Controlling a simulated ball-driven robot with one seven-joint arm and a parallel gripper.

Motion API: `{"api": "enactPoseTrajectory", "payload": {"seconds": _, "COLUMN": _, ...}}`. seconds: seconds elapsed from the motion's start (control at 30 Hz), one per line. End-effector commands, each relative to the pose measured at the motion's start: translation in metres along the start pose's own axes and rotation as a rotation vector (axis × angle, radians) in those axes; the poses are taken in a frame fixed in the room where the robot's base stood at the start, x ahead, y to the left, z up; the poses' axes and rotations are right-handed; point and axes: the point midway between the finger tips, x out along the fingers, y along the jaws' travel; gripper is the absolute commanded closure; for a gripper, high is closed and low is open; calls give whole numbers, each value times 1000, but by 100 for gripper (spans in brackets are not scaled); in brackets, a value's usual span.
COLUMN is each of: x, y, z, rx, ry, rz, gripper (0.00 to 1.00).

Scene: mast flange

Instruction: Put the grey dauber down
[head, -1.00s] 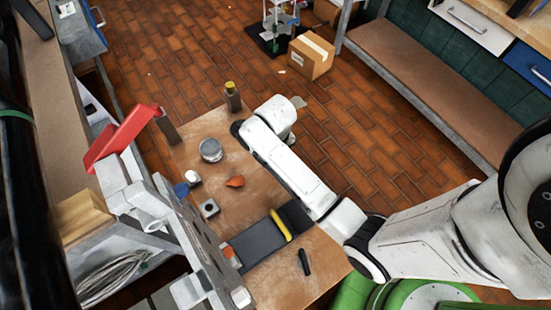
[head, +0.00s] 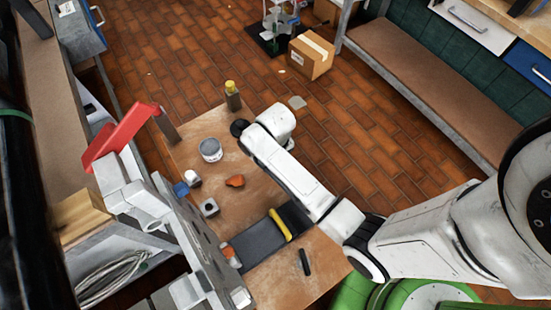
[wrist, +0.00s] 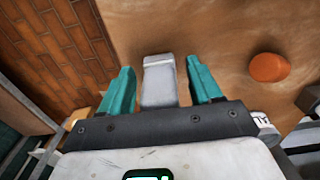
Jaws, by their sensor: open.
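In the wrist view a pale grey, block-like piece, seemingly the grey dauber (wrist: 160,82), stands between the two teal fingers of my gripper (wrist: 161,84). A narrow gap shows on each side of it, so the fingers are open around it and not pressed on it. Its far end is near the brown tabletop (wrist: 225,30); I cannot tell for sure whether it touches. In the head view my arm hides the gripper and the dauber.
An orange lump (head: 235,181) lies beside my arm. A red-handled machine (head: 120,140) stands at left.

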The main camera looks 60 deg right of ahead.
Motion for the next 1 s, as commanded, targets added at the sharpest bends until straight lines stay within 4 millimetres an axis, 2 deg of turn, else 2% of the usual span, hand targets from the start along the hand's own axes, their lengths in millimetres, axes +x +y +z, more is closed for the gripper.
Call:
{"api": "enactPoseTrajectory", "payload": {"seconds": 0.17, "x": -3, "y": 0, "z": 0, "rx": 0, "ry": 1, "rz": 0, "gripper": 36}}
{"api": "enactPoseTrajectory", "payload": {"seconds": 0.27, "x": -12, "y": 0, "z": -1, "rx": 0, "ry": 2, "rz": 0, "gripper": 36}}
{"api": "enactPoseTrajectory", "payload": {"seconds": 0.7, "x": -96, "y": 0, "z": -1, "rx": -1, "ry": 4, "rz": 0, "gripper": 36}}
{"api": "enactPoseTrajectory", "payload": {"seconds": 0.9, "x": -117, "y": 0, "z": -1, "rx": 0, "ry": 2, "rz": 0, "gripper": 36}}
{"api": "enactPoseTrajectory", "payload": {"seconds": 1.0, "x": -119, "y": -3, "z": 5, "rx": -11, "ry": 1, "rz": -3, "gripper": 36}}
